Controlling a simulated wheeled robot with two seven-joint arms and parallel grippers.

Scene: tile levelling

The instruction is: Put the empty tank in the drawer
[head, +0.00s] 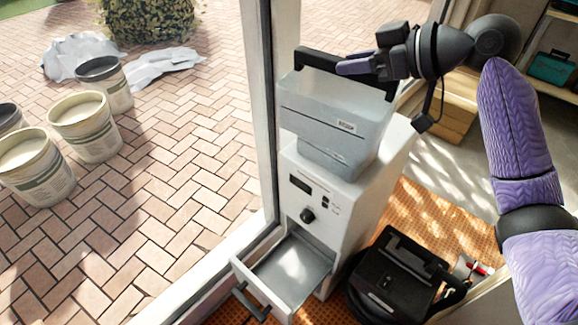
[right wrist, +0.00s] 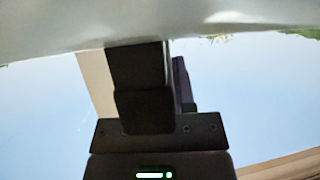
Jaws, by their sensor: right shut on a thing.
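The tank (head: 325,115) is a pale, translucent box with a black handle (head: 316,60) along its top. It is upright at the top of a white machine (head: 350,205); whether it touches the machine cannot be told. My right gripper (head: 356,66) is shut on the handle from the right. In the right wrist view a pale surface, likely the tank (right wrist: 230,32), fills the top edge. The drawer (head: 291,268), low on the machine's front, is pulled open and looks empty inside. Its dark handle (head: 250,303) faces the lower left. My left gripper is out of view.
A black case-like device (head: 395,275) stands right of the drawer on the orange mat (head: 418,212). A white post (head: 262,110) rises just left of the machine. Several buckets (head: 85,125) stand on the brick paving outside. Shelves (head: 552,68) stand at the right.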

